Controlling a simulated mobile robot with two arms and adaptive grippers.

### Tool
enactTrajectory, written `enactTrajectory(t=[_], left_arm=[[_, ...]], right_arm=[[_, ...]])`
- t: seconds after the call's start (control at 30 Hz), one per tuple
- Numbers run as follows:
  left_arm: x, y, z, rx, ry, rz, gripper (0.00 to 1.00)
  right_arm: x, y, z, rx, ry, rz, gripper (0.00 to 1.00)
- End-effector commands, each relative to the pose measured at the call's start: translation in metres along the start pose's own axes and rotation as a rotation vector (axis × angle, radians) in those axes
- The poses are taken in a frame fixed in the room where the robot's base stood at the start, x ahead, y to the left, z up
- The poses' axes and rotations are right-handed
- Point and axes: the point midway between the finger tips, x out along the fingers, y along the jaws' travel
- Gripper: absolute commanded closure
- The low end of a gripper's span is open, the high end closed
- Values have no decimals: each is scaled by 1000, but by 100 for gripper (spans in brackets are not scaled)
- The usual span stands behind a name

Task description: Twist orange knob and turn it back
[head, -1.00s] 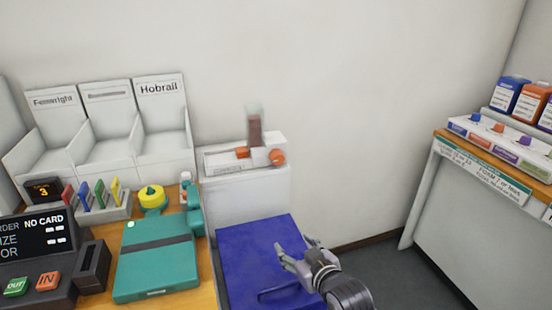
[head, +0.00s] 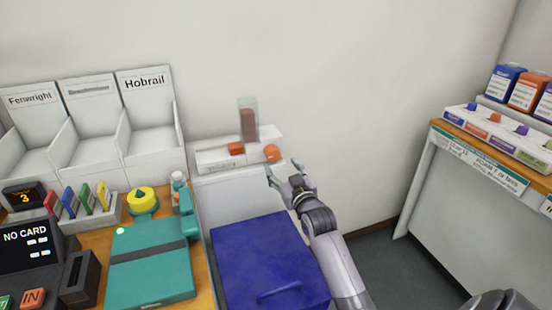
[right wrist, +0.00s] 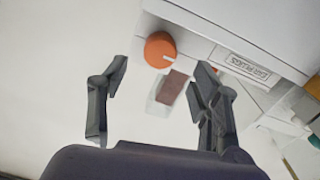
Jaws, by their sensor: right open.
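The orange knob (head: 271,153) sits on the right end of a white dispenser (head: 213,158) on a white stand against the wall. In the right wrist view the knob (right wrist: 160,50) is round with a pale mark line, beyond and between the fingertips. My right gripper (head: 284,169) is open and empty, just right of and slightly below the knob in the head view. In the right wrist view its two fingers (right wrist: 158,75) are apart and do not visibly touch the knob. My left gripper is not in view.
A clear tube (head: 248,120) with brown contents stands on the dispenser, near an orange block (head: 236,148). A blue lidded box (head: 265,262) is below. A teal case (head: 150,262) and a yellow-topped item (head: 142,199) are on the wooden counter to the left.

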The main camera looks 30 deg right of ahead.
Motion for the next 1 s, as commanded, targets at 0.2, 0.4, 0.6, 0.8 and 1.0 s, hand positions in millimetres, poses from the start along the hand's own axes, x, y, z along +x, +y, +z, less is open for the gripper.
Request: enactTrajectory(t=[0.2,0.4,0.6,0.8,1.0], left_arm=[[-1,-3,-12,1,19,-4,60],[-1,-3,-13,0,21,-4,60],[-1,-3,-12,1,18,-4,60],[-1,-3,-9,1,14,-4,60],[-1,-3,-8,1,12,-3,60]], right_arm=[[38,0,0,0,1,0,42],[53,0,0,0,0,-1,42],[55,0,0,0,0,-1,42],[55,0,0,0,0,-1,48],[55,0,0,0,-1,-1,61]])
